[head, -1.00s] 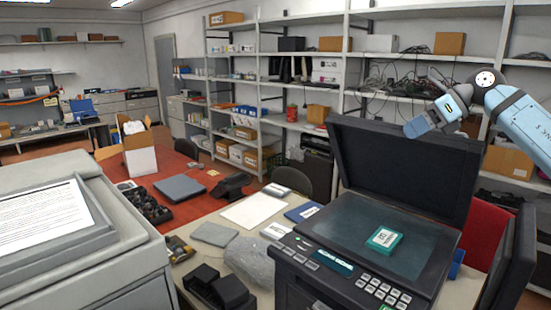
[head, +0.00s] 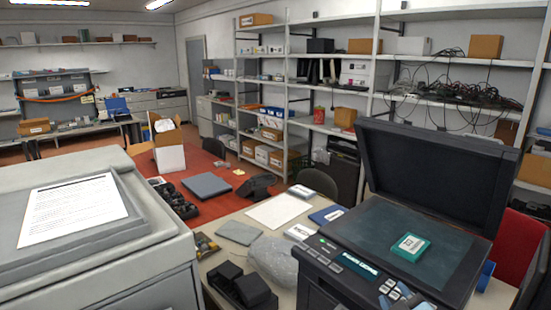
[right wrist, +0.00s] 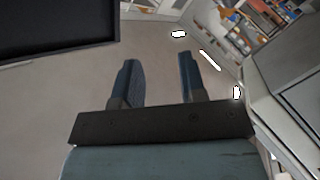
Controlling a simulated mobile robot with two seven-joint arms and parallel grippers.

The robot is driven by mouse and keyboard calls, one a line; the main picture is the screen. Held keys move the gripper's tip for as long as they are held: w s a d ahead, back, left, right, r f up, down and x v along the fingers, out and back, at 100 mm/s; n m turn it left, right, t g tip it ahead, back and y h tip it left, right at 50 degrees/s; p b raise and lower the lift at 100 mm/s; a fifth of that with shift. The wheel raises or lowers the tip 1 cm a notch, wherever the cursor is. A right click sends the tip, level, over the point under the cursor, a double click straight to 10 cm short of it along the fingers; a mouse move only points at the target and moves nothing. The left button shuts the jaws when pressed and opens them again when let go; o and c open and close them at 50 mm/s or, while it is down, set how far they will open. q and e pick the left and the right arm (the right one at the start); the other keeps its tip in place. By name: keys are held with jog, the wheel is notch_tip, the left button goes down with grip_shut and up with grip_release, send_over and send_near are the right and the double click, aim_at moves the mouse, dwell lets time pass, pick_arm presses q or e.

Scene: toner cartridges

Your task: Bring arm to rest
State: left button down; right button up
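My right gripper (right wrist: 158,65) shows in the right wrist view with its two blue-grey fingers well apart and nothing between them. It points up, with the ceiling and bright lights beyond it. In the head view, small blue-grey parts at the bottom edge, in front of the printer's keypad, look like its fingertips (head: 412,297); the rest of that arm is out of frame. My left gripper is in neither current view. A teal box with a white label (head: 410,247) lies on the glass of the open printer (head: 375,235), apart from the gripper.
The printer's raised dark lid (head: 435,180) stands at the right. A grey machine (head: 150,255) with a printed sheet (head: 72,208) fills the left front. Between them, a table holds a clear bag (head: 275,260), black parts (head: 240,287) and papers. A red chair (head: 520,245) is at the right.

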jog(key=s+d+f+m+g, duration=0.1)
jog(key=s+f+m+g, duration=0.45)
jog(key=s, duration=0.85)
jog(key=s+f+m+g, duration=0.2)
jog(key=s+f+g, duration=0.65)
jog(key=s, duration=0.65)
jog(key=w+a+f+t+y, duration=0.1)
jog(key=w+a+f+t, duration=0.1)
jog(key=f, duration=0.5)
jog(key=w+a+f+n+t+y, duration=0.1)
jog(key=w+a+f+t, duration=0.2)
jog(key=f+t, duration=0.3)
jog(key=shift+w+a+f, duration=0.35)
jog(key=shift+w+f, duration=0.4)
jog(key=shift+f, duration=0.1)
jog(key=shift+n, duration=0.25)
